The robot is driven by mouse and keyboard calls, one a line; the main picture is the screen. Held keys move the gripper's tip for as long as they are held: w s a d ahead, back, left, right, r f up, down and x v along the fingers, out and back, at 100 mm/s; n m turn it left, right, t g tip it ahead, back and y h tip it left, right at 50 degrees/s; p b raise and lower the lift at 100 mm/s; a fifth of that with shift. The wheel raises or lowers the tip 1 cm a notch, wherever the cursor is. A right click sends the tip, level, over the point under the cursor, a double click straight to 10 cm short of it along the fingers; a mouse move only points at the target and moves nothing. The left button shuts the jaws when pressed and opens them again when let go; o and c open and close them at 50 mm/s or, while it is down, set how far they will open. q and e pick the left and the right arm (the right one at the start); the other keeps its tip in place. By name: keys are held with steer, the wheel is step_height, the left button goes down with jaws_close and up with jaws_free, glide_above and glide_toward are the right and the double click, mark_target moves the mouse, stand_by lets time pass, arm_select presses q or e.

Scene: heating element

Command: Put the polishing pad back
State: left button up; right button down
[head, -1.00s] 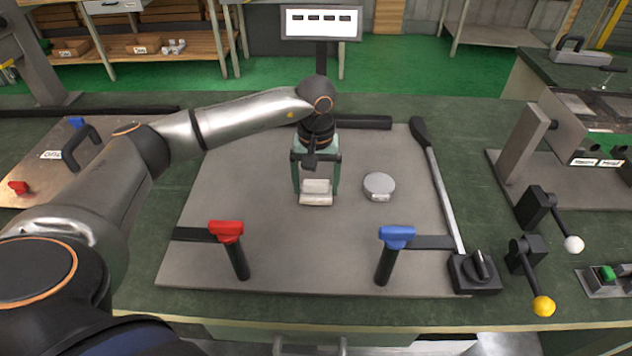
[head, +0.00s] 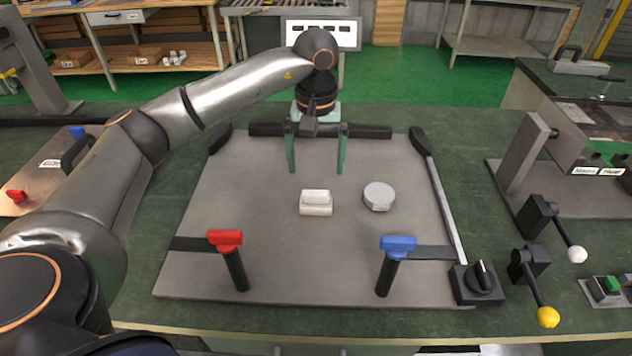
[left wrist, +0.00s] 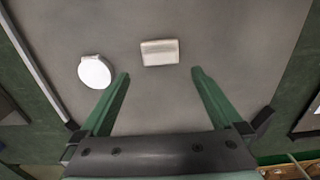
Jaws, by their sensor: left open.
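A small white rectangular block with a raised top, which looks like the polishing pad (head: 316,203), sits on the grey plate (head: 260,250) on the workbench. It also shows in the left wrist view (left wrist: 160,52), ahead of the fingertips. A pale round disc (head: 379,196) lies to its right on the plate; it is at the left in the left wrist view (left wrist: 95,72). My left gripper (head: 316,170) is open and empty. Its green fingers are above and behind the pad, clear of it. My right gripper is not in view.
A red-handled clamp (head: 226,240) and a blue-handled clamp (head: 397,246) stand at the plate's front. A black bar (head: 360,132) runs along its back. A knob box (head: 477,282) and levers with white (head: 577,254) and yellow (head: 547,317) balls are at right.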

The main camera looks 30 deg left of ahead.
arm_select(q)
steer(key=shift+r, duration=1.6)
